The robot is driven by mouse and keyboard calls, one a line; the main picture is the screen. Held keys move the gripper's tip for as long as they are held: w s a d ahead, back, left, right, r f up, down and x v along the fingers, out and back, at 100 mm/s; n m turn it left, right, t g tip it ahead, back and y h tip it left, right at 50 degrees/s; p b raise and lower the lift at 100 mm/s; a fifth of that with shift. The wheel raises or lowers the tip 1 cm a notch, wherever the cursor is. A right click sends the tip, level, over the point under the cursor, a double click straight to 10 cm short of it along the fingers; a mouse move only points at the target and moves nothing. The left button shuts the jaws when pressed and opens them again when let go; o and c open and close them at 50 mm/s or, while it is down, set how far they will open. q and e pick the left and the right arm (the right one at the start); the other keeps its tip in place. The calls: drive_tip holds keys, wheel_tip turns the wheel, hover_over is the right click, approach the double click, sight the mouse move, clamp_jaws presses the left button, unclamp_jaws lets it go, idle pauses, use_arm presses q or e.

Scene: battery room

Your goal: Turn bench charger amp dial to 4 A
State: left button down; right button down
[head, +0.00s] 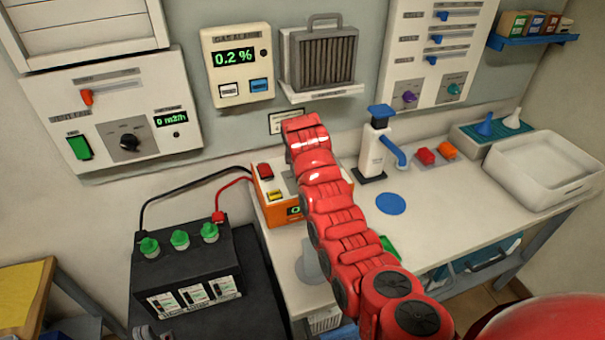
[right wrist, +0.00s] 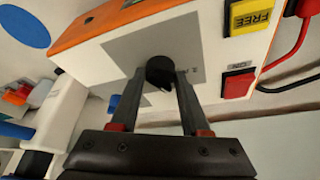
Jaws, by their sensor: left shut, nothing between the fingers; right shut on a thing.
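The bench charger is an orange and white box (head: 271,208) on the bench in the head view, partly covered by my red right arm. Its red button and yellow button show, and its green display is mostly hidden. In the right wrist view the charger (right wrist: 112,42) appears turned over, with a black dial (right wrist: 160,68) on a grey panel. My right gripper (right wrist: 165,82) is shut on this dial, one finger at each side. The dial's scale is mostly covered, so I cannot read its setting. My left gripper (head: 150,333) is at the bottom left edge of the head view, shut and empty.
A black battery (head: 188,270) with green caps stands left of the charger; red and black leads run between them. A white pump bottle (head: 374,155), a blue disc (head: 390,204) and a white basin (head: 545,170) are to the right. Wall panels stand behind.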

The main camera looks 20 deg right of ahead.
drive_tip(key=shift+c, duration=1.9)
unclamp_jaws()
drive_tip(key=b+v, duration=0.2)
drive_tip(key=v, duration=0.3)
drive_tip(key=shift+w, duration=0.1)
drive_tip(key=p+v, duration=0.7)
drive_tip(key=v, duration=0.5)
drive_tip(key=shift+r, duration=0.15)
